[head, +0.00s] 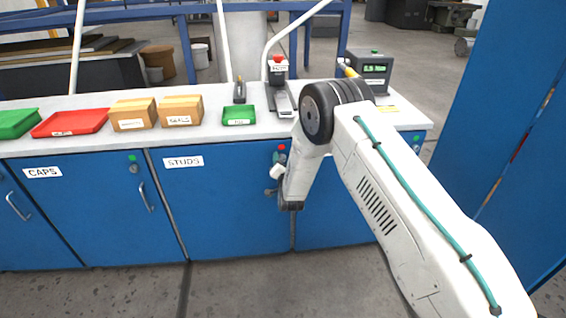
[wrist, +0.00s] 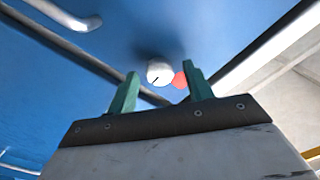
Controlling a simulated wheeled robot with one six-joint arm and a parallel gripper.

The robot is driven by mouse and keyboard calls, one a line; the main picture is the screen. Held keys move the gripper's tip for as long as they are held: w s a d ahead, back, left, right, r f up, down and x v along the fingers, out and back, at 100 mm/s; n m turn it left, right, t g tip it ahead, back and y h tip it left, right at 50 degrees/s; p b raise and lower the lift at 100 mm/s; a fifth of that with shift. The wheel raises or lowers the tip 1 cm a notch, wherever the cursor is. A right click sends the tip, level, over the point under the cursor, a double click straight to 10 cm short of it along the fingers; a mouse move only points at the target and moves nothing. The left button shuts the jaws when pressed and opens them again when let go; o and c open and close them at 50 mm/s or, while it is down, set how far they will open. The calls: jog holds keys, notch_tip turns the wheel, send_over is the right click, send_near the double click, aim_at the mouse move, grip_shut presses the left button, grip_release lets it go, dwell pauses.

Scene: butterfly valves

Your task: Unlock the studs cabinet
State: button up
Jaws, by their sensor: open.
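The STUDS cabinet (head: 215,210) is a blue door under the bench with a white STUDS label (head: 183,162). Its lock shows in the wrist view as a round pale face with a dark slot (wrist: 159,73). A red marker (wrist: 181,80) sits just right of it, and a red marker also shows at the door's upper right in the head view (head: 281,147). My gripper (wrist: 160,68) is open, its green fingers either side of the lock in the picture. Nothing is between the fingers that I can tell as gripped; contact cannot be told.
The CAPS cabinet (head: 90,215) on the left has a green marker (head: 132,158). A metal handle (wrist: 65,15) is at the wrist view's upper left. The bench top (head: 75,140) carries trays, cardboard boxes (head: 181,110) and a display device (head: 372,72). Clear floor lies in front.

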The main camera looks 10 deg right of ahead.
jog(key=c, duration=1)
jog(key=shift+n, duration=0.4)
jog(key=n, duration=0.3)
jog(key=shift+n, duration=0.3)
jog(key=n, duration=0.4)
jog(key=shift+n, duration=0.3)
jog(key=n, duration=0.4)
jog(key=shift+a+n, duration=0.1)
jog(key=shift+n, duration=2.4)
